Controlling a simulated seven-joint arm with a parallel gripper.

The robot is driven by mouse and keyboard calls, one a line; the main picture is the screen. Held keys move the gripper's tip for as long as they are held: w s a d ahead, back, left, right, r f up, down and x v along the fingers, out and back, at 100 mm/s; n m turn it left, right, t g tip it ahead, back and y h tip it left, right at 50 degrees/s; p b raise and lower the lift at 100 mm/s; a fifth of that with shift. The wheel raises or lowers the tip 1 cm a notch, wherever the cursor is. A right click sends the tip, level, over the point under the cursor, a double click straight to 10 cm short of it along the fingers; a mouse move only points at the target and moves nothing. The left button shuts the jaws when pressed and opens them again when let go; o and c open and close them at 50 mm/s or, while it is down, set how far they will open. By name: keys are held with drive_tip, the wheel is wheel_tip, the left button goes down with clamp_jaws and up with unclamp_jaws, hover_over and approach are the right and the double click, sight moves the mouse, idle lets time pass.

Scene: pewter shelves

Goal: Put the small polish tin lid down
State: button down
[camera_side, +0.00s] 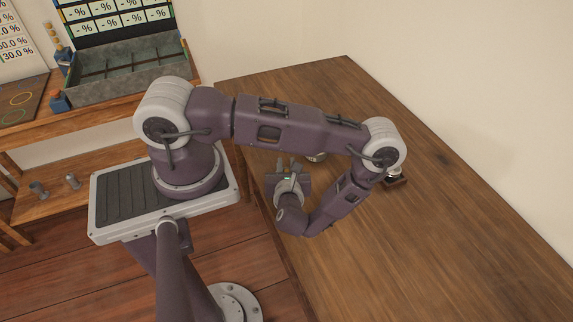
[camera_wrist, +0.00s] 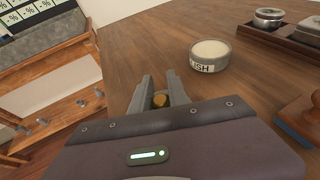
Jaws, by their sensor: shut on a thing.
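My gripper (camera_wrist: 160,85) is shut on a small brass-coloured round piece (camera_wrist: 160,100), which I take for the small polish tin lid; only a bit of it shows between the fingers. In the side view my gripper (camera_side: 286,165) is near the left edge of the table, and the held piece cannot be made out. A round grey tin (camera_wrist: 209,58) with a pale top and a label ending in "ISH" stands on the table, ahead and to the right of the fingers, apart from them. In the side view it is mostly hidden behind my arm (camera_side: 315,157).
A dark tray (camera_wrist: 270,38) at the upper right holds a round metal container (camera_wrist: 268,17) and another partly seen item. A brown block with a blue underside (camera_wrist: 300,118) is at the right. A grey divided bin (camera_side: 130,75) stands on the left shelf. Much of the wooden table (camera_side: 440,240) is clear.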

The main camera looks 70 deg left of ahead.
drive_tip(key=c, duration=1.3)
unclamp_jaws()
drive_tip(key=shift+f, duration=0.1)
drive_tip(key=v, duration=1.2)
drive_tip(key=shift+w+a, duration=0.1)
wheel_tip(320, 180, up, 18)
drive_tip(key=n+g+h, duration=0.2)
drive_tip(key=n+g, duration=0.4)
drive_tip(key=n, duration=0.5)
drive_tip(key=s+d+r+n+t+h, duration=0.1)
drive_tip(key=d+r+n+t+h, duration=0.1)
drive_tip(key=r, duration=0.3)
drive_tip(key=s+d+r+n+t+h, duration=0.2)
drive_tip(key=r+n+h, duration=0.3)
drive_tip(key=s+d+r+n+t+h, duration=0.2)
drive_tip(key=r+n+h, duration=0.2)
drive_tip(key=r, duration=0.2)
drive_tip(key=shift+s+t, duration=0.25)
drive_tip(key=shift+t, duration=0.05)
